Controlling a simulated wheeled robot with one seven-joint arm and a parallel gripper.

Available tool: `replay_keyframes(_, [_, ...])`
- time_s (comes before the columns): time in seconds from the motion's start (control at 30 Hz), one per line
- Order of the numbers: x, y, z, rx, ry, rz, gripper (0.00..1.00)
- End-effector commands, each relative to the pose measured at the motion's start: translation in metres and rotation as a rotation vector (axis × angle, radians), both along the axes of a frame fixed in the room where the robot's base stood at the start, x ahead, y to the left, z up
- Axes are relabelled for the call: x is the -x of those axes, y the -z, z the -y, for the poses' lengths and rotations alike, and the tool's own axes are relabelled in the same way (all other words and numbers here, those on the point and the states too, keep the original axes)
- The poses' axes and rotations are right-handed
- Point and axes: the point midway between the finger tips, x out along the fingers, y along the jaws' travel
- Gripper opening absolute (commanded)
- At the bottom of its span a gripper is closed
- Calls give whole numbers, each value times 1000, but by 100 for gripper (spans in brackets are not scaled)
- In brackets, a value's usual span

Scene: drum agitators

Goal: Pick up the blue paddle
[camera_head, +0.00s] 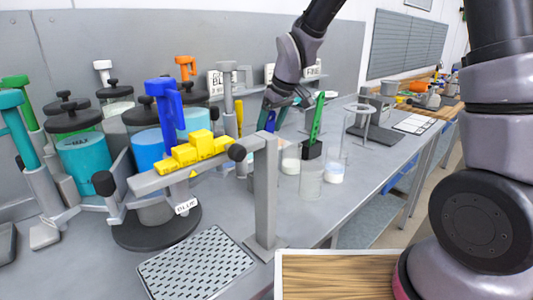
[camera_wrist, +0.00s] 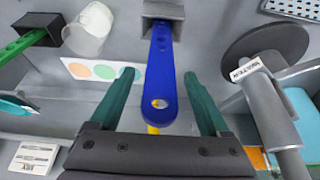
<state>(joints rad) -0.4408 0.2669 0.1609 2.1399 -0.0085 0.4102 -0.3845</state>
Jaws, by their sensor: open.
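The blue paddle (camera_wrist: 160,85) stands out from a grey holder (camera_wrist: 163,10) in the wrist view, its rounded end with a hole towards me. My gripper (camera_wrist: 159,72) is open, with one green finger on each side of the paddle and a visible gap on both sides. The fingers do not appear to touch it. In the head view my gripper (camera_head: 284,110) is low over the bench, and a small blue part of the paddle (camera_head: 271,121) shows beside it. The paddle's lower end is hidden in the holder.
A green paddle (camera_head: 317,118) in a black block and clear beakers (camera_head: 311,181) stand close to my gripper. A yellow paddle (camera_head: 240,117) is to its left. Drums with agitators and a grey post (camera_head: 266,195) with yellow blocks (camera_head: 195,150) crowd the bench's left.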

Motion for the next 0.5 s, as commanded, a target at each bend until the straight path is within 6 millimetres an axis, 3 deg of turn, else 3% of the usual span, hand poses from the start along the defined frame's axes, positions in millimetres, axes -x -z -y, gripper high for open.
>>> replay_keyframes(0.1, [-2,9,-3,0,0,-1,80])
replay_keyframes(0.33, [-3,10,-3,-1,0,1,80])
replay_keyframes(0.37, [-3,10,-3,-1,0,1,72])
replay_keyframes(0.5, [-3,10,-3,-1,0,1,19])
